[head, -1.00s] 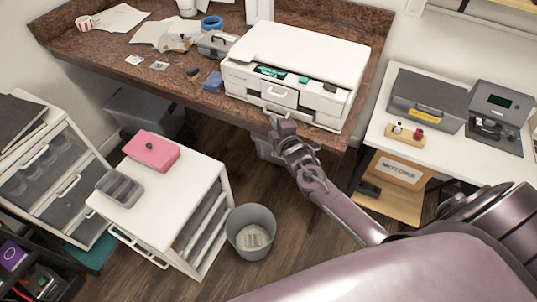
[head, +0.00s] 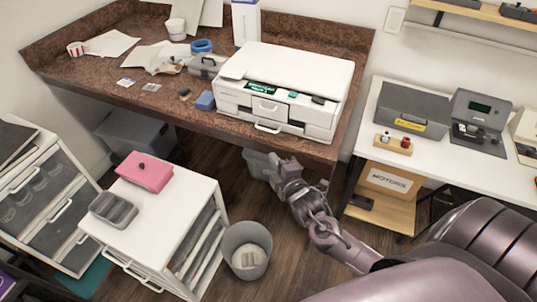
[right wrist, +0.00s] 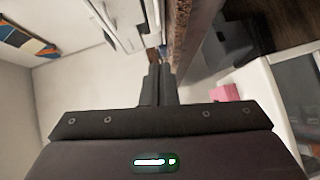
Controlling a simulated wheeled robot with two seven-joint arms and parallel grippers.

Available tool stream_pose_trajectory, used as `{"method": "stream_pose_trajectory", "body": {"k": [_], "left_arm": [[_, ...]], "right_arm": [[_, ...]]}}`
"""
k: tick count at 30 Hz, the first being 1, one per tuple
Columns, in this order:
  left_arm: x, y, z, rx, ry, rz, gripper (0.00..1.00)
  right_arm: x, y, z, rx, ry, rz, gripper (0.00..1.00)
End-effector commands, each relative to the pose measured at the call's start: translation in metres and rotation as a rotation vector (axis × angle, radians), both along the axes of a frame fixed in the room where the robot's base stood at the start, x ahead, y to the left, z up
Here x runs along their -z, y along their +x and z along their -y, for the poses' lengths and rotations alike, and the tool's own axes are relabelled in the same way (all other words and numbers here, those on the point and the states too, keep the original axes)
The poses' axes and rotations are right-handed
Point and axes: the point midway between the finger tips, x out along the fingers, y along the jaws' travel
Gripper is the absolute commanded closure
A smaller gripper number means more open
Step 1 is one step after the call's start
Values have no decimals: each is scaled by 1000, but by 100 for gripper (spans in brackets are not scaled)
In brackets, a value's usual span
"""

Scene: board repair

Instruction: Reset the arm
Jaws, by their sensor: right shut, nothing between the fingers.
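My right gripper (head: 274,160) is low in front of the brown desk's front edge, below the white machine. In the right wrist view its fingers (right wrist: 159,70) are together with nothing between them. The white machine (head: 290,75) stands on the desk, with a handle on its front and a green board (head: 262,88) in its top opening. The gripper is apart from the machine's handle (head: 267,127). My left gripper is not in view.
The brown desk (head: 110,80) holds papers, blue tape (head: 201,46) and a grey toolbox (head: 207,66). A white drawer cabinet (head: 165,205) with a pink box (head: 144,171) stands at left, beside a grey bin (head: 247,250). A white table (head: 455,158) is at right. Floor shows between them.

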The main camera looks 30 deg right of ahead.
Motion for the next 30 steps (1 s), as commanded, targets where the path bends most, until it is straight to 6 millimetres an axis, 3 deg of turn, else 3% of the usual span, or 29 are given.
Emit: {"method": "stream_pose_trajectory", "body": {"k": [8,11,14,20,24,26,30], "left_arm": [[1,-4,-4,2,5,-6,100],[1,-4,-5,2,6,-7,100],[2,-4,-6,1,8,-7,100],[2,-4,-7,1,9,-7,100],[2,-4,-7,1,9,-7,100],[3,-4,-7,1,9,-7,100],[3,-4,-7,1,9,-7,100]], "right_arm": [[1,-3,0,1,2,-4,100],[21,-6,2,11,30,-39,100],[67,-17,6,38,103,-127,100],[204,-75,11,164,341,-393,100],[291,-139,4,289,511,-583,100],[324,-172,-1,352,580,-662,100],[388,-255,-17,518,729,-839,100]]}}
